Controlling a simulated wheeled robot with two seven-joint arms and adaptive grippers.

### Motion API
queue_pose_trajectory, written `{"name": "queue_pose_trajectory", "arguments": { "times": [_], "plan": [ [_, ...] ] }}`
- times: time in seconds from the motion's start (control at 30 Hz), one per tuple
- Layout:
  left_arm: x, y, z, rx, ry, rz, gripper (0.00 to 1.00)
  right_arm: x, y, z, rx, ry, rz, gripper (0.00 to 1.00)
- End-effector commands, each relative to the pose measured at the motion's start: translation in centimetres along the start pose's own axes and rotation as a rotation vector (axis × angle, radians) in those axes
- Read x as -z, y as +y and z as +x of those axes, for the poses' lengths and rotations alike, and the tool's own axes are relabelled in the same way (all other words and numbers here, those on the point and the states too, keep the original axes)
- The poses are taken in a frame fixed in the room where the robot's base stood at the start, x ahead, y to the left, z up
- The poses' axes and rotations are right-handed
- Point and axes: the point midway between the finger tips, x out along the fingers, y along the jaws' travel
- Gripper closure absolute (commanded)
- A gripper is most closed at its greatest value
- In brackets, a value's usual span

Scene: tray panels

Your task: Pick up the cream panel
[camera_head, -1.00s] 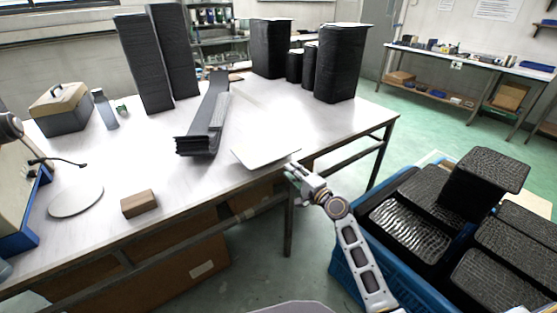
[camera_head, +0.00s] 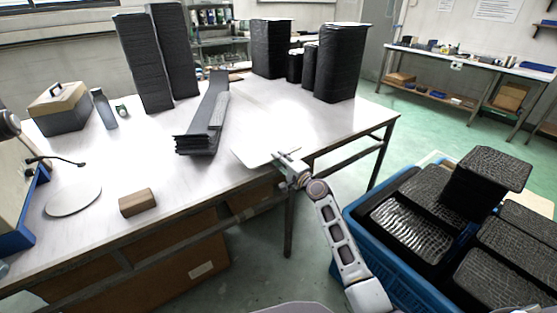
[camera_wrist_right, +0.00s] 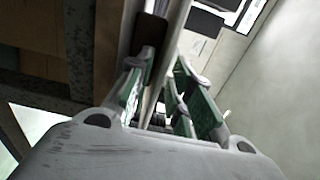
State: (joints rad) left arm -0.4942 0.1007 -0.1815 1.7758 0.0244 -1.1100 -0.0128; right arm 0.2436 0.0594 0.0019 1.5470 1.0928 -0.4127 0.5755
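The cream panel (camera_head: 252,156) is a thin pale sheet lying flat at the front edge of the white table (camera_head: 180,180), its right end by my right gripper. My right gripper (camera_head: 287,156) is at that end, and its fingers appear to be either side of the panel's edge. In the right wrist view the two green-padded fingers (camera_wrist_right: 166,92) stand apart, with a thin pale edge running between them. Whether the pads touch it cannot be told. My left gripper is not in view.
A long stack of dark panels (camera_head: 203,125) lies just behind the cream panel. A wooden block (camera_head: 137,202) sits left on the table. Tall black stacks (camera_head: 341,62) stand at the back. A blue crate (camera_head: 375,270) of black textured pieces is right of my arm.

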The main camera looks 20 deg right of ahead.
Motion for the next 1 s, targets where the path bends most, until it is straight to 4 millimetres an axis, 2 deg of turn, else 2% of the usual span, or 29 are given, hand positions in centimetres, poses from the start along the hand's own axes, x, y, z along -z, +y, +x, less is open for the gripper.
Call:
{"name": "queue_pose_trajectory", "arguments": {
  "times": [0.17, 0.5, 0.83, 1.0],
  "plan": [
    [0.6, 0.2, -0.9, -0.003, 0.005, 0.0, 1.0, 0.0, 0.0, 0.7, 0.001, 0.0, 0.0, 0.79],
    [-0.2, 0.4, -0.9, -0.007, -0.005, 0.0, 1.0, 0.0, 0.0, 0.7, 0.0, 0.0, 0.0, 0.79],
    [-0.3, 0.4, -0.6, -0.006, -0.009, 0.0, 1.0, 0.0, 0.0, 0.7, 0.0, 0.0, 0.0, 1.0],
    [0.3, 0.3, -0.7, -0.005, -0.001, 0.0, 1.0, 0.0, 0.0, 0.7, 0.0, 0.0, 0.0, 1.0]
  ]
}}
